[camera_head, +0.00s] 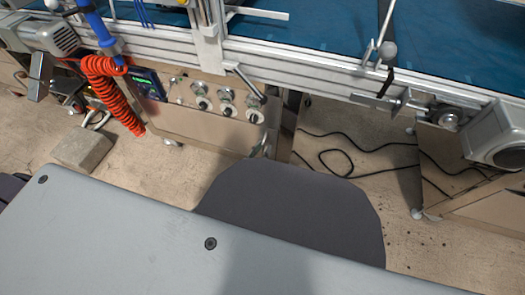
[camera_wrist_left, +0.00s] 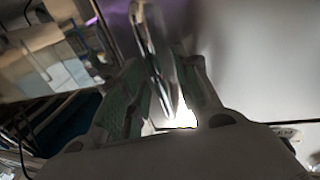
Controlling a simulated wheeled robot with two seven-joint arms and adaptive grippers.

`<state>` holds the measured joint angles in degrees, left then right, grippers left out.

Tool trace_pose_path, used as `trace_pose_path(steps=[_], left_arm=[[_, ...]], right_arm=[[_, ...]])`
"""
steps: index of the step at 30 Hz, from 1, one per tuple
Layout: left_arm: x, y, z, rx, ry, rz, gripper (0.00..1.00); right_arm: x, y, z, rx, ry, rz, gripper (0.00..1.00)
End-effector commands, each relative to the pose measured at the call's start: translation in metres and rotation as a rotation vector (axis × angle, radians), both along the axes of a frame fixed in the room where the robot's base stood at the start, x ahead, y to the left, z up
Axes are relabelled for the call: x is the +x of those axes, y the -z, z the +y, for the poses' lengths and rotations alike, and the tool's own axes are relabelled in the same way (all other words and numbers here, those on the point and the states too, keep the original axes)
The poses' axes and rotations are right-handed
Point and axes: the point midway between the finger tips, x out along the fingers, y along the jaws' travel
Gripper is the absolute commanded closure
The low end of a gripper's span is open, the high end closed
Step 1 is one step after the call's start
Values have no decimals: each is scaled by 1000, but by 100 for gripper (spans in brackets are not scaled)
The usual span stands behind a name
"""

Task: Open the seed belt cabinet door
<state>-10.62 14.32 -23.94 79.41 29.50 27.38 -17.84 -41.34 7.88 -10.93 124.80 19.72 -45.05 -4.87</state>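In the left wrist view my left gripper (camera_wrist_left: 164,65) has its two fingers spread around a shiny metal bar (camera_wrist_left: 150,40), which looks like a handle. The left finger carries a green pad. I cannot tell whether the fingers touch the bar. A smooth pale grey panel (camera_wrist_left: 255,55) fills the right of that view, and may be the cabinet door; I cannot tell whether it stands open. A bright white patch shows low between the fingers. In the head view neither gripper can be made out with certainty, and the cabinet door is not identifiable.
In the head view, a conveyor with a blue belt (camera_head: 310,40) and metal rail crosses the top. Below are a beige control panel (camera_head: 185,125) with dials, a coiled orange hose (camera_head: 103,85), a concrete block (camera_head: 82,149) and black cables (camera_head: 345,150) on the floor.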

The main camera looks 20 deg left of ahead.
Motion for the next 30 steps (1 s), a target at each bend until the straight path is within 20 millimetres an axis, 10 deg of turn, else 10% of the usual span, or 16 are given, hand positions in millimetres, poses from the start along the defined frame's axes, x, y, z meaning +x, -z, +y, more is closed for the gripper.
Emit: trace_pose_path(steps=[5, 12, 30], left_arm=[[0, 0, 0, 0, 0, 0, 71], [0, 0, 0, 0, 0, 0, 100], [-11, 0, 0, 1, 8, 2, 100]], right_arm=[[1, -2, 0, 1, -1, -2, 60], [1, -4, 0, 1, 0, -6, 60], [-1, -4, -1, -4, -1, 3, 60]])
